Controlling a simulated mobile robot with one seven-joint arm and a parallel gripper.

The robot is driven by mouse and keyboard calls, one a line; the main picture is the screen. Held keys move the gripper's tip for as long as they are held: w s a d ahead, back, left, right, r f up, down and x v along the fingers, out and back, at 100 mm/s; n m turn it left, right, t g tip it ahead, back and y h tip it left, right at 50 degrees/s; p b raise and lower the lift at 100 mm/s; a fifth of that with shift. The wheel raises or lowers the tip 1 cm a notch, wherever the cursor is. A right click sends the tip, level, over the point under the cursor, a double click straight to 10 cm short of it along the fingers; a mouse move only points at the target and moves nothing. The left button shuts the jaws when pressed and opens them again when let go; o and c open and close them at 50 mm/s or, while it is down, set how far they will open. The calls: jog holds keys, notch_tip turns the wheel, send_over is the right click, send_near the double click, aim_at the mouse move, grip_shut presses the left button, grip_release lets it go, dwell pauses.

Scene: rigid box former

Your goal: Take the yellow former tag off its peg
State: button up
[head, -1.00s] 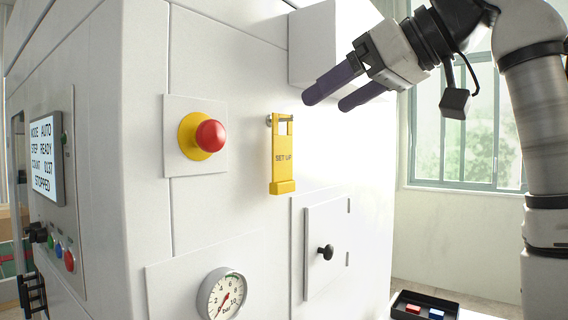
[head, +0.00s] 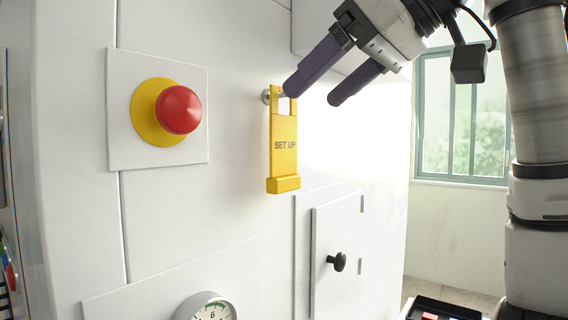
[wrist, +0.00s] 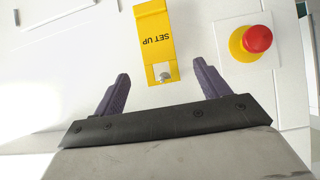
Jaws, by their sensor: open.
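The yellow former tag (head: 284,146), marked "SET UP", hangs upright on its peg (head: 267,97) on the white machine wall. In the wrist view the tag (wrist: 155,40) appears upside down, with the peg (wrist: 164,76) through its window. My gripper (head: 312,98) is open and empty, its two dark purple fingers apart. In the head view one fingertip overlaps the tag's upper right edge; I cannot tell whether it touches. In the wrist view the tag's peg end lies between and beyond the fingertips (wrist: 160,70).
A red emergency button (head: 178,109) on a yellow ring sticks out left of the tag. A small door with a black knob (head: 338,262) is below right, and a gauge (head: 207,308) is below. A dark tray (head: 440,308) stands at the bottom right.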

aim_at(285, 128)
jog(key=shift+f+p+x, duration=0.25)
jog(key=shift+p+x, duration=0.05)
jog(key=shift+x, duration=2.7)
jog(key=shift+d, duration=0.25)
jog(key=shift+c, duration=0.4)
jog(key=shift+r, duration=0.1)
jog(key=c, duration=1.2)
